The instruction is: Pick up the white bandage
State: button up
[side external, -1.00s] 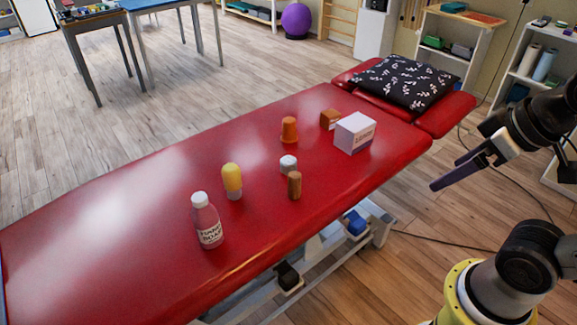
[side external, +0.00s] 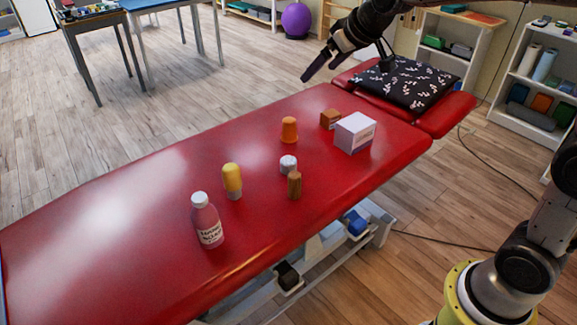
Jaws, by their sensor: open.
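The white bandage (side external: 288,164) is a small white roll standing on the red treatment table (side external: 130,215). It sits just behind a brown cylinder (side external: 294,185), which hides a little of its lower edge. My gripper (side external: 318,68) is open and empty. It hangs in the air at the top of the view, above the far side of the table, well up and away from the bandage.
Around the bandage stand a yellow-topped bottle (side external: 232,181), a pink bottle (side external: 207,221), an orange cup-like piece (side external: 289,130), a brown block (side external: 330,119) and a white box (side external: 355,133). A patterned pillow (side external: 405,84) lies at the head end. The table's left part is clear.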

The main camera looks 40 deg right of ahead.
jog(key=w+d+f+g, duration=0.1)
jog(key=w+d+f, duration=0.1)
jog(key=w+f, duration=0.8)
jog(key=g, duration=0.3)
send_near(289, 160)
jog(key=shift+m, duration=0.3)
jog(key=x, duration=0.4)
jog(key=shift+d+f, duration=0.1)
jog(key=shift+f, duration=0.15)
jog(key=shift+t, duration=0.3)
jog(key=shift+x, duration=3.15)
jog(key=shift+s, duration=0.1)
jog(key=c, duration=1.4)
jog(key=shift+c, duration=0.3)
jog(key=shift+r, duration=0.1)
